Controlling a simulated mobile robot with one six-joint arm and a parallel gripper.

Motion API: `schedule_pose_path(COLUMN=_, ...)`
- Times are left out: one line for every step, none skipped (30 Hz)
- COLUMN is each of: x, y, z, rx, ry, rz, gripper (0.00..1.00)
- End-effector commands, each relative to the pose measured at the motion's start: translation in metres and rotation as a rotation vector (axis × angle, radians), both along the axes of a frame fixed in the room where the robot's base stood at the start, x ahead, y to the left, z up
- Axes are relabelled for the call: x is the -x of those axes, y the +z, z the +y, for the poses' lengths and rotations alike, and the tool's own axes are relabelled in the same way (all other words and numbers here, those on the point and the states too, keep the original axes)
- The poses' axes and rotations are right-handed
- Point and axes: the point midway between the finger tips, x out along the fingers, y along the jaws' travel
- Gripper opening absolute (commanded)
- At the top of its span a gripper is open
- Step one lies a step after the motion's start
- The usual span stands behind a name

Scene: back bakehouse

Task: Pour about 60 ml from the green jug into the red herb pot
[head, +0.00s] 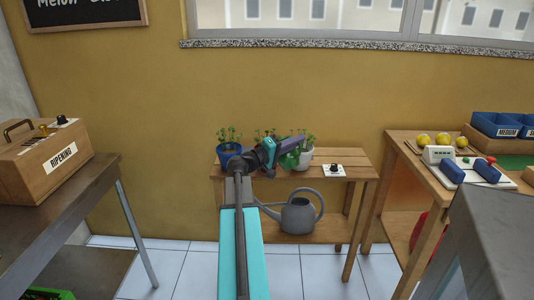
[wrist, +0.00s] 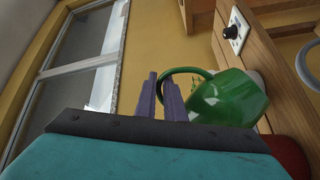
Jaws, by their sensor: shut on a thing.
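My gripper (head: 298,143) is shut on the green jug (head: 289,160), above the small wooden bench. In the wrist view, the purple fingers (wrist: 160,92) meet at the handle of the jug (wrist: 228,98). The jug looks tilted; its spout and any liquid are not clear. A red rounded surface (wrist: 288,154), probably the red herb pot, shows beside the jug at the lower right of the wrist view. In the head view my arm hides the middle pot; only its leaves show. Whether anything is flowing cannot be seen.
A blue pot (head: 229,150) with herbs stands left on the bench, and a white pot (head: 305,160) stands right, close to the jug. A white plate with a black knob (head: 334,170) lies further right. A grey watering can (head: 298,216) stands on the lower shelf.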

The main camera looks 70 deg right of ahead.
Motion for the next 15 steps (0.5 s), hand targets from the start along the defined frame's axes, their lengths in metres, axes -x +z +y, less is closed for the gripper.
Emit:
schedule_pose_path(x=0.002, y=-0.004, z=0.001, rx=0.004, ry=0.0, rz=-0.007, gripper=0.0)
schedule_pose_path(x=0.003, y=-0.005, z=0.001, rx=0.007, ry=-0.001, rz=-0.011, gripper=0.0)
schedule_pose_path(x=0.003, y=-0.007, z=0.002, rx=0.009, ry=0.0, rz=-0.018, gripper=0.0)
schedule_pose_path(x=0.004, y=-0.008, z=0.002, rx=0.011, ry=0.0, rz=-0.023, gripper=0.0)
schedule_pose_path(x=0.005, y=-0.01, z=0.002, rx=0.013, ry=0.0, rz=-0.028, gripper=0.0)
schedule_pose_path(x=0.006, y=-0.011, z=0.003, rx=0.016, ry=0.0, rz=-0.035, gripper=0.0)
schedule_pose_path(x=0.007, y=-0.012, z=0.003, rx=0.019, ry=-0.001, rz=-0.039, gripper=0.0)
schedule_pose_path(x=0.007, y=-0.013, z=0.003, rx=0.021, ry=-0.001, rz=-0.044, gripper=0.0)
schedule_pose_path(x=0.008, y=-0.015, z=0.004, rx=0.023, ry=-0.001, rz=-0.051, gripper=0.0)
schedule_pose_path(x=0.009, y=-0.016, z=0.004, rx=0.026, ry=-0.001, rz=-0.055, gripper=0.0)
schedule_pose_path(x=0.01, y=-0.017, z=0.004, rx=0.028, ry=0.0, rz=-0.06, gripper=0.0)
schedule_pose_path(x=0.011, y=-0.019, z=0.005, rx=0.031, ry=0.0, rz=-0.066, gripper=0.0)
schedule_pose_path(x=0.011, y=-0.02, z=0.005, rx=0.033, ry=0.0, rz=-0.071, gripper=0.0)
schedule_pose_path(x=0.012, y=-0.021, z=0.005, rx=0.036, ry=-0.001, rz=-0.075, gripper=0.0)
schedule_pose_path(x=0.013, y=-0.022, z=0.006, rx=0.039, ry=0.0, rz=-0.083, gripper=0.0)
